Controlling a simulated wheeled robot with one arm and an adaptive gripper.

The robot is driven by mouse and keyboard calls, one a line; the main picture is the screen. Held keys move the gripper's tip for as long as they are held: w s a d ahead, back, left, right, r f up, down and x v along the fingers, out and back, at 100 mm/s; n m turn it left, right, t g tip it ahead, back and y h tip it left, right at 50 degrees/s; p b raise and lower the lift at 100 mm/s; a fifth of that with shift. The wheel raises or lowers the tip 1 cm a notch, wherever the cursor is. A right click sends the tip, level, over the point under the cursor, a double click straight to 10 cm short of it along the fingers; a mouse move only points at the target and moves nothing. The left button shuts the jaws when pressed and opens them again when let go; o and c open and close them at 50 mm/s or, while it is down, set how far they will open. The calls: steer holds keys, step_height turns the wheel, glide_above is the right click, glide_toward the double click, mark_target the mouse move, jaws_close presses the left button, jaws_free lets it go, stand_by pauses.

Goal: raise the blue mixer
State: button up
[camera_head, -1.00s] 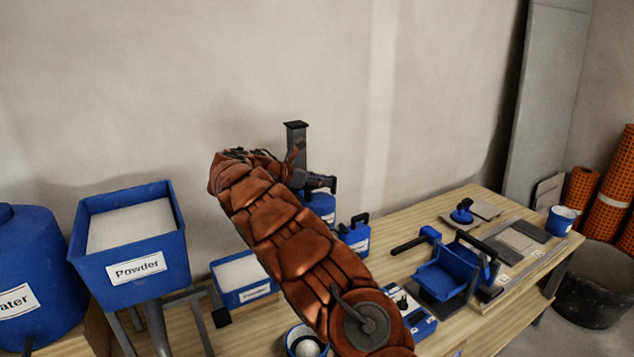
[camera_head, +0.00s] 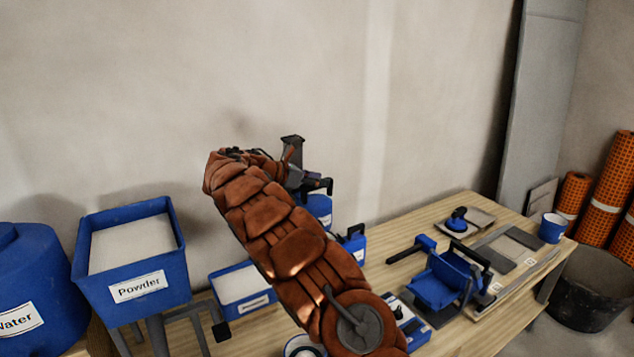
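My arm reaches up and left across the middle of the view. My gripper (camera_head: 312,183) is a dark shape at its far end, partly hidden by the arm. I cannot tell whether its fingers are open or shut. A grey post with a dark square top (camera_head: 292,150) stands up right beside the gripper; I cannot tell whether it is held. A blue round body (camera_head: 319,207) shows just below the gripper and may be the blue mixer; the arm hides much of it. A blue container with a black handle (camera_head: 354,243) stands to its right.
A blue Powder hopper (camera_head: 180,285) and a blue Water tank (camera_head: 48,285) stand at left. A blue tray of white powder (camera_head: 228,297) is left of the arm. A wooden bench (camera_head: 405,270) holds a blue tilted holder (camera_head: 437,287), tiles and a blue cup (camera_head: 552,227).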

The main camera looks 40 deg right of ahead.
steer(key=shift+o, duration=0.7)
steer(key=shift+f, duration=0.15)
steer(key=shift+a, duration=0.1)
steer(key=v, duration=1.1)
steer(key=shift+a, duration=0.35)
steer(key=shift+r, duration=0.2)
